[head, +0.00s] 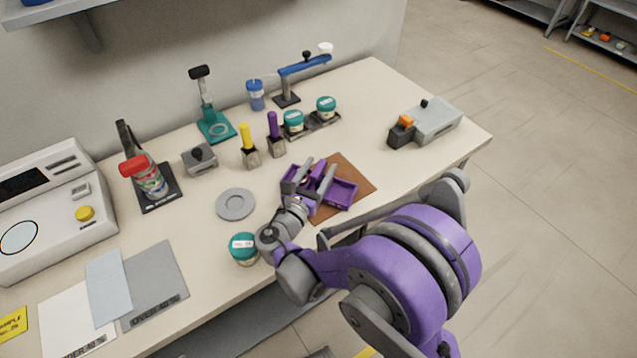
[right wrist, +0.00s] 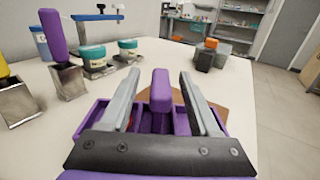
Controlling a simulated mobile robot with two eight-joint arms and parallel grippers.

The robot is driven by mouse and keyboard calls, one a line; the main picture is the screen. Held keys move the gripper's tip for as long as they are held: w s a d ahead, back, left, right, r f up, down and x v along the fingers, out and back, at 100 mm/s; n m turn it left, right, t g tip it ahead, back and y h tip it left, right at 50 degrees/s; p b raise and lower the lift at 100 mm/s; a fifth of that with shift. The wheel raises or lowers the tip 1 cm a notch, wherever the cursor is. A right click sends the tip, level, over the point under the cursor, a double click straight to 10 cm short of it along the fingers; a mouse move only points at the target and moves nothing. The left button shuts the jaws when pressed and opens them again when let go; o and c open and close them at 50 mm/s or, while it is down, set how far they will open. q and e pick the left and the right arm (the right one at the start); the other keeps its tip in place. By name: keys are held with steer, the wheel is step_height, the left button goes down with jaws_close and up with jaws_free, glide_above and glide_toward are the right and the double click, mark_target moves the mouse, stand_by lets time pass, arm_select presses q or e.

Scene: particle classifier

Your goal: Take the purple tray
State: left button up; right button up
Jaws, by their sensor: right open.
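The purple tray (head: 343,194) lies on a brown mat (head: 357,172) near the table's front edge. It has compartments and an upright purple handle in its middle. My right gripper (head: 318,170) is over the tray, with its fingers apart. In the right wrist view, the open fingers of the right gripper (right wrist: 159,76) stand on either side of the tray's handle (right wrist: 160,92), with a visible gap on each side. The tray's compartments (right wrist: 93,118) show to the left and between the fingers; the gripper body hides the near part. My left gripper is not in view.
A teal-lidded jar (head: 243,248) stands beside my right wrist, and a grey disc (head: 235,204) lies to the left. Yellow-handled (head: 248,145) and purple-handled (head: 275,135) tools stand behind. A grey device (head: 430,120) is at right. The table right of the mat is clear.

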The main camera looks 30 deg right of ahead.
mark_target(324, 161)
steer(key=shift+x, duration=1.6)
steer(key=shift+s+f, duration=0.1)
jaws_close()
